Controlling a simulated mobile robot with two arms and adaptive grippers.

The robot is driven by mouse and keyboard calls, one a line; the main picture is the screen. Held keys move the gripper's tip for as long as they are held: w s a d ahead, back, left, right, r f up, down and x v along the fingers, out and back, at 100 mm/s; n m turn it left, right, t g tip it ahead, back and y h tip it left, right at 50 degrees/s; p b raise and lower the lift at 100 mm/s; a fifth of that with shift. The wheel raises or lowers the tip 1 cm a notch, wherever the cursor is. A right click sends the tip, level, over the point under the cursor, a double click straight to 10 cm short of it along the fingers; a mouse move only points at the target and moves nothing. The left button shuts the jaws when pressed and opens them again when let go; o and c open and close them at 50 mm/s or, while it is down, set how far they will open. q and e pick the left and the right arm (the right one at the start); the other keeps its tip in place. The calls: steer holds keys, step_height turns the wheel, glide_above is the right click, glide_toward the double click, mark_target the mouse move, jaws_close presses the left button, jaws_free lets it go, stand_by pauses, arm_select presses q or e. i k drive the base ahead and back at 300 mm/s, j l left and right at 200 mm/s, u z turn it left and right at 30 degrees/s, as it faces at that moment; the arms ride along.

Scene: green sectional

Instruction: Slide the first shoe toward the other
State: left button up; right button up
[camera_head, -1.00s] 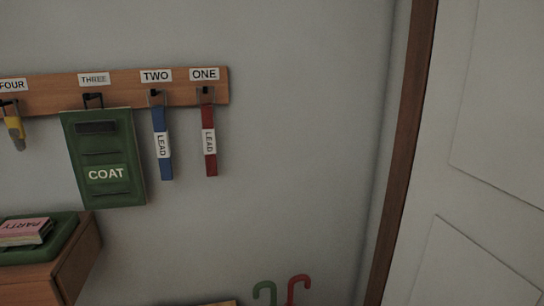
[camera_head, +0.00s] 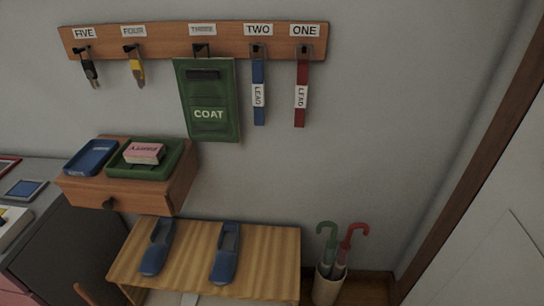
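Two blue open shoes lie on a light wooden bench top (camera_head: 265,265) in the head view. The left shoe (camera_head: 157,248) sits near the bench's left end, tilted slightly in the picture. The right shoe (camera_head: 226,254) lies beside it, with a clear gap of bare wood between them. Both shoes have their closed ends toward me. Neither of my grippers shows in the head view.
Above the bench is a wooden drawer unit (camera_head: 84,190) with a blue tray (camera_head: 91,158) and a green tray (camera_head: 172,165). Umbrellas (camera_head: 329,245) stand right of the bench. Bench space right of the shoes is clear.

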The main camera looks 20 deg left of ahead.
mark_target(162, 237)
steer(key=u, duration=1.05)
